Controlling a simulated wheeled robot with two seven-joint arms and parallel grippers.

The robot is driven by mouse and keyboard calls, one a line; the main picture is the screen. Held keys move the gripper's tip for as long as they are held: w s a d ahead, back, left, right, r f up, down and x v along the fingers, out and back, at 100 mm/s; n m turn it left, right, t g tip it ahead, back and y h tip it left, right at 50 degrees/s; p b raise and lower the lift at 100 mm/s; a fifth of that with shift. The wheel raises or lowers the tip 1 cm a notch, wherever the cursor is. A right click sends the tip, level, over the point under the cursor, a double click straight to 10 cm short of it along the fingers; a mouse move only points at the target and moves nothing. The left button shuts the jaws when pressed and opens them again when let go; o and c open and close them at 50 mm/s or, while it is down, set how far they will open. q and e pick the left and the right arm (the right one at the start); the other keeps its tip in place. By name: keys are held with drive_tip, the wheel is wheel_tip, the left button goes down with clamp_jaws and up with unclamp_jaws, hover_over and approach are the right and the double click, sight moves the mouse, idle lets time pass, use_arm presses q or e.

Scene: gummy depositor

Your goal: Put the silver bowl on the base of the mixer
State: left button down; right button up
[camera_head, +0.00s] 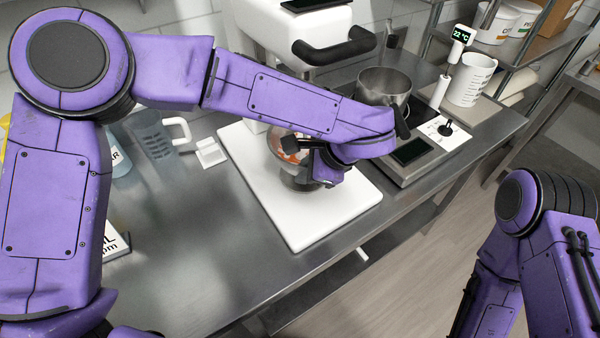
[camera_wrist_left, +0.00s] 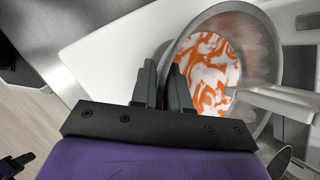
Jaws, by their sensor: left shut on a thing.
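The silver bowl (camera_head: 295,179) holds orange and white contents and is partly hidden behind my left forearm and gripper. It is over the white base of the mixer (camera_head: 335,213); I cannot tell whether its bottom touches it. My left gripper (camera_head: 300,146) is shut on the bowl's rim. In the left wrist view the two dark fingers (camera_wrist_left: 165,82) pinch the near rim of the bowl (camera_wrist_left: 262,48), and the bowl's inside shows. The mixer's white upper body (camera_head: 295,35) with a black handle stands behind. My right gripper is out of view; only part of that arm shows.
A metal pot (camera_head: 385,86) stands on a hot plate (camera_head: 412,152) to the right of the mixer. A clear jug (camera_head: 155,135) and small white piece (camera_head: 209,153) are to the left. A white beaker (camera_head: 471,80) is at the back right. The front steel table (camera_head: 190,285) is clear.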

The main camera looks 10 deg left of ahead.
use_arm(q)
drive_tip(key=f, duration=0.1)
drive_tip(key=a+f+b, duration=0.1)
drive_tip(key=f, duration=0.1)
drive_tip(key=shift+s+f, duration=0.15)
drive_tip(key=shift+w, duration=0.25)
drive_tip(key=shift+s+f+b, duration=0.15)
drive_tip(key=shift+s+b, duration=0.05)
drive_tip(key=shift+b, duration=0.2)
drive_tip(key=c, duration=1.5)
unclamp_jaws()
drive_tip(key=shift+s, duration=0.1)
drive_tip(key=shift+c, duration=0.2)
drive_tip(key=o, duration=0.4)
drive_tip(key=shift+o, duration=0.2)
